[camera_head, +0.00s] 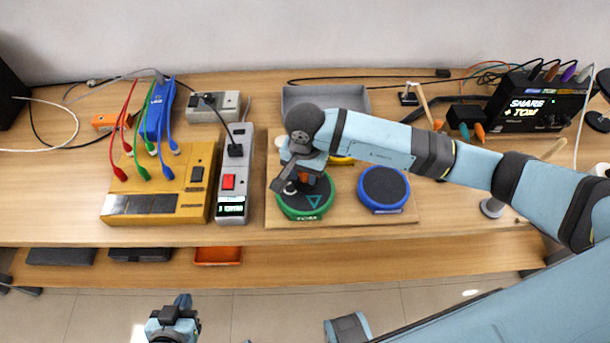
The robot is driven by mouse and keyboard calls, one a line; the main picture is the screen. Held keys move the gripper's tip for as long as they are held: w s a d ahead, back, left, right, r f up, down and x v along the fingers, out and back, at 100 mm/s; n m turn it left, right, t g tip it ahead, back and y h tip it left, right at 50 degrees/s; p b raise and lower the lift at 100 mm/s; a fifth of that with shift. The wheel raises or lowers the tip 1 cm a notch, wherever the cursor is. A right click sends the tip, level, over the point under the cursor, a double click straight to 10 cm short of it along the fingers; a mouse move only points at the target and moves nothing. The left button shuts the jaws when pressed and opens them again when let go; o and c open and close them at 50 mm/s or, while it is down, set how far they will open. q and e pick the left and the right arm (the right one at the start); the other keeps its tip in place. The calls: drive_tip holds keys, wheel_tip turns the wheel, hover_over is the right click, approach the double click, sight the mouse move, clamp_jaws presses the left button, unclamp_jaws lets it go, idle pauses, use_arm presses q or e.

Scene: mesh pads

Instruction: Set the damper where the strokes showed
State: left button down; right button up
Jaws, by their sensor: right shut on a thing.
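A green-rimmed pad (306,211) marked TOM, with a triangle on its dark face, lies at the front left of a wooden board (340,220). A blue-rimmed pad (384,188) lies to its right, and a yellow-rimmed pad (342,160) shows partly behind my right arm. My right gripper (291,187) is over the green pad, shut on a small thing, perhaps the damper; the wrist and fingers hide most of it. I cannot tell whether it touches the pad. My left gripper (181,301) is low at the front, off the table, its jaws unclear.
Left of the board are a power strip (236,190) with a red switch and a yellow box (160,207) with colored cables. A grey tray (300,95) stands behind. A black module (540,103) reading "SNARE + TOM" is at the back right. An orange tray (218,256) is on the lower shelf.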

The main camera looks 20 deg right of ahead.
wheel_tip(320, 180, down, 2)
drive_tip(key=shift+f, duration=0.2)
drive_tip(key=shift+f, duration=0.25)
drive_tip(key=o, duration=1)
drive_tip(key=shift+c, duration=0.2)
drive_tip(key=shift+r, duration=0.1)
